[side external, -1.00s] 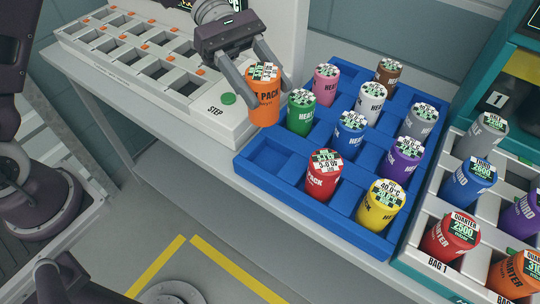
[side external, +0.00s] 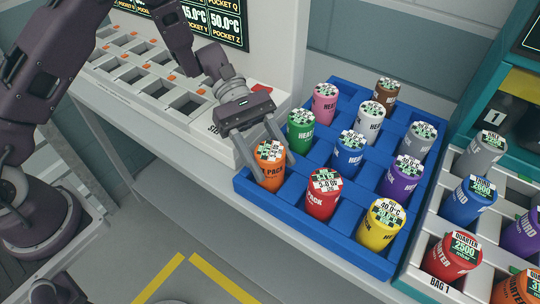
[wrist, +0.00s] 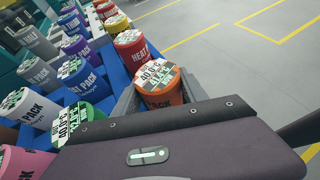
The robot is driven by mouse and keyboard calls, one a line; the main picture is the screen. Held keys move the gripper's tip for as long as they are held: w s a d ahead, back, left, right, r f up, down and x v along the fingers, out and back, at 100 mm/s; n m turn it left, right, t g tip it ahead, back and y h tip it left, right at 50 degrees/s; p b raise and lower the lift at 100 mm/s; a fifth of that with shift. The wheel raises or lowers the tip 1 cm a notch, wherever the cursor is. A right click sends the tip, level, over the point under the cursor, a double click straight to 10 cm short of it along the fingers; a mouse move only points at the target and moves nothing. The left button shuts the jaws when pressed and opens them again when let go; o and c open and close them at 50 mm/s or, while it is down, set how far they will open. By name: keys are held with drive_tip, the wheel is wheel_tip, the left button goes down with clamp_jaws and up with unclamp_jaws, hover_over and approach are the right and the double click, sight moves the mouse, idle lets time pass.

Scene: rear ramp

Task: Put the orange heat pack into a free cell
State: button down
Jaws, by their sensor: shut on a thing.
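The orange heat pack (side external: 269,173) is upright at the front left cell of the blue tray (side external: 315,233). My gripper (side external: 267,155) is shut on its sides, with one finger on each side. Its lower part appears to be down inside the cell walls; I cannot tell if it touches the cell floor. In the wrist view the orange pack (wrist: 160,91) sits between the fingers, with its patterned top showing. The red heat pack (side external: 323,201) stands beside it, and the green heat pack (side external: 300,137) stands behind it.
The tray also holds yellow (side external: 380,228), blue (side external: 347,158), purple (side external: 400,183), pink (side external: 325,107), white and other packs close together. A pale rack (side external: 440,283) with canisters stands at right. The white machine with pockets (side external: 140,75) is at left.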

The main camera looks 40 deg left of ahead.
drive_tip(key=c, duration=0.6)
unclamp_jaws()
drive_tip(key=shift+w+a+r, duration=0.1)
drive_tip(key=shift+a+r, duration=0.1)
drive_tip(key=shift+r, duration=0.05)
drive_tip(key=v, duration=1.1)
drive_tip(key=shift+w+a, duration=0.1)
drive_tip(key=shift+a, duration=0.2)
drive_tip(key=s+a+r+m+t+y, duration=0.1)
drive_tip(key=s+r+m+t+y, duration=0.1)
drive_tip(key=s+r+m+y, duration=0.6)
drive_tip(key=s+a+r+m+t+y, duration=0.1)
drive_tip(key=s+a+m+t, duration=0.1)
drive_tip(key=s, duration=0.2)
drive_tip(key=s+a+r+m+t+y, duration=0.1)
drive_tip(key=s+a+t, duration=0.1)
drive_tip(key=s, duration=0.3)
drive_tip(key=s+a+r+m+t+y, duration=0.1)
drive_tip(key=s+a+m+t, duration=0.1)
drive_tip(key=s+a+t, duration=0.1)
drive_tip(key=shift+s+a+r+m+t+y, duration=0.1)
drive_tip(key=shift+s+m+t+y, duration=0.1)
drive_tip(key=shift+s+t, duration=0.3)
drive_tip(key=shift+s+a+r+m+t+y, duration=0.1)
drive_tip(key=shift+s+t+y, duration=0.1)
drive_tip(key=shift+s, duration=0.5)
